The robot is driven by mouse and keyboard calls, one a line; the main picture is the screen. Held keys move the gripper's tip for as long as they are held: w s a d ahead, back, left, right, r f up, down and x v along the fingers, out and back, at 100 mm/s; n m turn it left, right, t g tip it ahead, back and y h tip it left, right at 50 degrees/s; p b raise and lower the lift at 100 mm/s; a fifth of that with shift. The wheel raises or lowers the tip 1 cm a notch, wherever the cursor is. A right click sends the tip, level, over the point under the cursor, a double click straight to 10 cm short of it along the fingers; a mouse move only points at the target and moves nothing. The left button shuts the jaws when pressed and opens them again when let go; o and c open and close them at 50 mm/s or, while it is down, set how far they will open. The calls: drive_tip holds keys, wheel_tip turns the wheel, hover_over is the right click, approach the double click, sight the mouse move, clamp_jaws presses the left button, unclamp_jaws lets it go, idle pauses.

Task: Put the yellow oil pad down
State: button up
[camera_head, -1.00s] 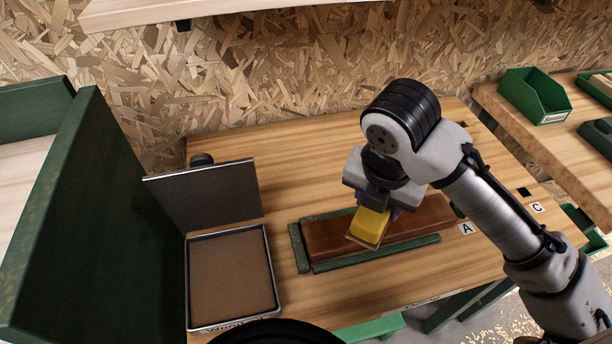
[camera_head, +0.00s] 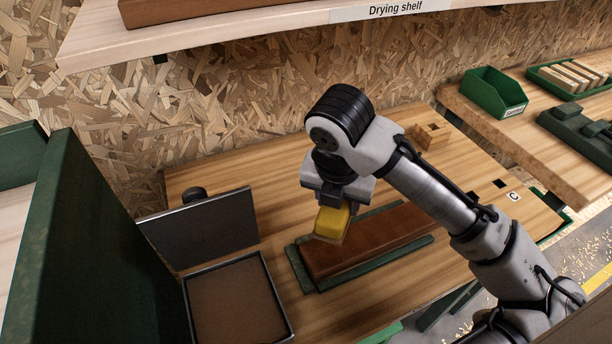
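The yellow oil pad (camera_head: 332,221) is a small yellow block with a paler underside. My gripper (camera_head: 334,203) is shut on it from above. The pad is over the left part of a reddish-brown wooden board (camera_head: 375,239) and appears raised a little above it. The board lies in a green frame (camera_head: 299,271) on the wooden bench. An open, shallow metal tray (camera_head: 291,318) with a brown floor is left of the frame; its grey lid (camera_head: 205,226) stands up at the back.
A tall green panel (camera_head: 85,235) stands left of the tray. The drying shelf (camera_head: 390,14) overhangs at the top. A small wooden block (camera_head: 431,136) is at the bench's back right. A green bin (camera_head: 494,92) stands on the right-hand bench. Bare bench (camera_head: 270,190) lies behind the board.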

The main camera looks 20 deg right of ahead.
drive_tip(key=w+f+p, duration=0.1)
drive_tip(key=w, duration=0.3)
drive_tip(key=w+f+p, duration=0.1)
drive_tip(key=w, duration=0.3)
drive_tip(key=w+p, duration=0.1)
drive_tip(key=w, duration=0.4)
drive_tip(key=shift+a+f+p, duration=0.2)
drive_tip(key=shift+f+p, duration=0.1)
drive_tip(key=shift+f, duration=0.1)
wheel_tip(320, 180, down, 3)
drive_tip(key=shift+s+p, duration=0.1)
drive_tip(key=shift+p, duration=0.35)
drive_tip(key=shift+w+f+p, duration=0.25)
drive_tip(key=shift+f+p, duration=0.1)
drive_tip(key=shift+f, duration=0.25)
drive_tip(key=shift+f, duration=0.2)
drive_tip(key=o, duration=1.3)
